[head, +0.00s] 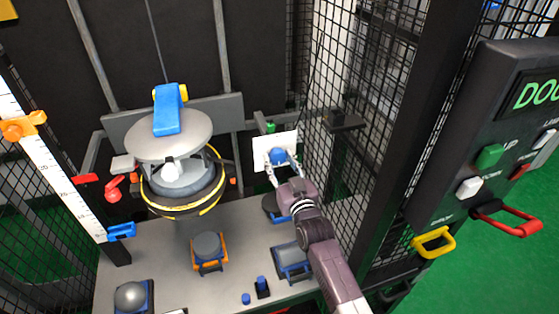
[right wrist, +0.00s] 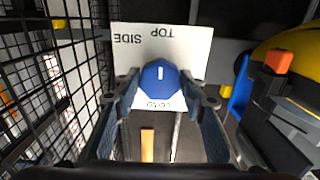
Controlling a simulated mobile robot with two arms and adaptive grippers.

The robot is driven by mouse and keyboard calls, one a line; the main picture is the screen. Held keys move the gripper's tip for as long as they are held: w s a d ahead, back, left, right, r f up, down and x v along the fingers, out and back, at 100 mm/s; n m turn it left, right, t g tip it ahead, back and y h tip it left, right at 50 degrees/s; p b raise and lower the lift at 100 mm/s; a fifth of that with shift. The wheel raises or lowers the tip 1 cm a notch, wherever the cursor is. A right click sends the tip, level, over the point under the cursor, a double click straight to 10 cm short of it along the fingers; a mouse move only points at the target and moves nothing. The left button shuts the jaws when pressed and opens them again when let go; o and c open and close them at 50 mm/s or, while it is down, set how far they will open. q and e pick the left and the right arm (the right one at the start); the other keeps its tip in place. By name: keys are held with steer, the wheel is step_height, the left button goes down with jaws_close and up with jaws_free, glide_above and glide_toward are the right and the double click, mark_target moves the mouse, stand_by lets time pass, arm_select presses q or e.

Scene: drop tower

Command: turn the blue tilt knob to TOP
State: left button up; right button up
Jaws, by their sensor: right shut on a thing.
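The blue tilt knob (head: 278,156) sits on a white plate (head: 262,145) at the back of the tower, right of the round carriage. My right gripper (head: 285,169) is shut on the knob, with one finger on each side of it. The right wrist view shows the knob (right wrist: 160,76) between the fingertips, its short white mark upright in the picture and roughly in line with the word TOP. The plate (right wrist: 190,42) carries TOP and SIDE upside down at its upper edge; a label below the knob is partly hidden. My left gripper is not in view.
The round carriage (head: 168,133) with a blue clamp (head: 169,108) hangs left of the knob. Mesh panels (head: 335,75) stand close on the right. Several blocks and pads lie on the grey base (head: 240,250) below. A control box (head: 495,120) is at far right.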

steer(key=o, duration=1.2)
steer(key=shift+c, duration=0.2)
steer(key=v, duration=1.2)
